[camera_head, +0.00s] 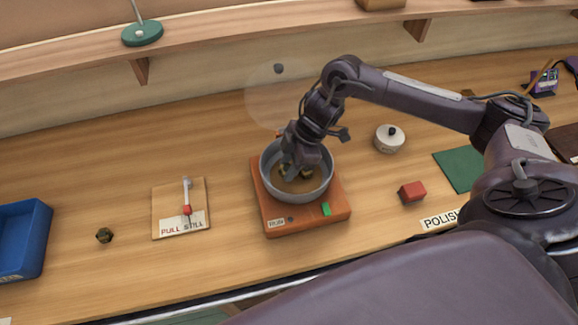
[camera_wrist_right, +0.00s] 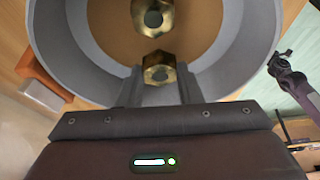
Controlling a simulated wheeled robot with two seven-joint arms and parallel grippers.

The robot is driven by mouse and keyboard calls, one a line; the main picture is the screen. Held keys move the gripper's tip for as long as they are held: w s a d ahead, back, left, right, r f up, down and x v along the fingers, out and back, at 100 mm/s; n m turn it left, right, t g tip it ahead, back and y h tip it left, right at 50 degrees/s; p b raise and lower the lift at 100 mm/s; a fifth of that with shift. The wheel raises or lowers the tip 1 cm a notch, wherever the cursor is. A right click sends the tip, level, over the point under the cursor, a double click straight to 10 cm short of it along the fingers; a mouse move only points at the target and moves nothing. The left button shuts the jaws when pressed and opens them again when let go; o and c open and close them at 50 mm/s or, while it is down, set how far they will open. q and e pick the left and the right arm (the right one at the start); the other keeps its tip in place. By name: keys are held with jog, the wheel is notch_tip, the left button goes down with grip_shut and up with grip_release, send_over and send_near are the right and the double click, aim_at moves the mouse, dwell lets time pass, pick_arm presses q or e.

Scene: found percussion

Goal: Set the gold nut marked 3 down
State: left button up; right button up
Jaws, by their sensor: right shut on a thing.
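My right gripper (camera_head: 290,172) reaches down into a grey round pan (camera_head: 303,198). In the right wrist view its two fingers (camera_wrist_right: 161,82) are shut on a gold hex nut (camera_wrist_right: 160,68), low inside the pan (camera_wrist_right: 62,45). A second gold nut (camera_wrist_right: 153,14) lies on the brown pan floor, just beyond the held one and apart from the fingers. No number is readable on either nut. A darker gold nut (camera_head: 104,235) lies on the table at the left. My left gripper is out of view.
The pan stands on an orange base (camera_head: 262,212) labelled RUN with a green switch. A pull board (camera_head: 160,205), blue bin (camera_head: 38,240), red block (camera_head: 411,191), white lidded pot (camera_head: 390,143) and green mat (camera_head: 455,168) stand around it.

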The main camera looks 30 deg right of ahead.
jog(key=shift+f, duration=0.85)
jog(key=shift+f, duration=0.2)
jog(key=o, duration=1)
jog(key=shift+o, duration=0.2)
